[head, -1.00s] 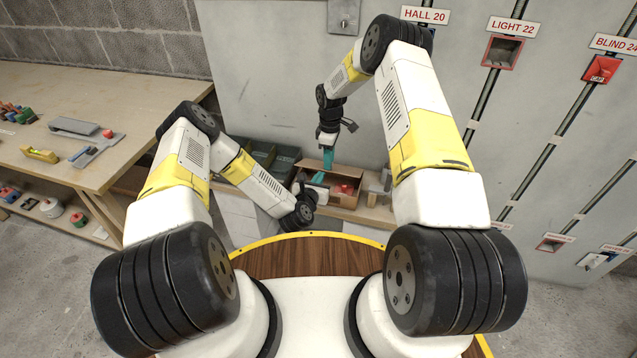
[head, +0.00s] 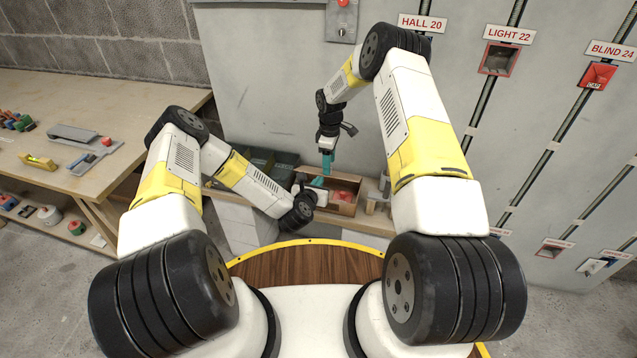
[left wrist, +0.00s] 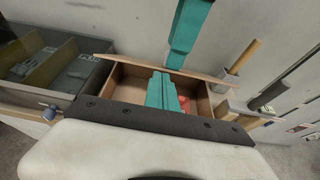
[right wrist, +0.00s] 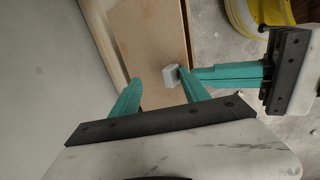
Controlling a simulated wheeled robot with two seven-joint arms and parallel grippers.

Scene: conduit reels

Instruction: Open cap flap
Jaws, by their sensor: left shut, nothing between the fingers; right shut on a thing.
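A brown open-topped box (head: 347,208) stands on the bench in the head view, with red pieces (left wrist: 184,104) inside. The thin wooden flap (left wrist: 212,80) lies edge-on across the box's far side in the left wrist view. In the right wrist view its broad face (right wrist: 150,45) shows, with a small grey block (right wrist: 171,75) on it. My right gripper (head: 327,170) reaches down from above, its fingers on either side of the flap. My left gripper (head: 318,182) is shut and empty over the box; its fingertips (right wrist: 186,74) show close to the grey block.
Dark green bins (head: 270,165) stand left of the box. Upright tools (left wrist: 243,57) stand close on its right. A grey wall panel (head: 255,75) with labelled conduits rises behind. A wooden table (head: 50,150) is at the left.

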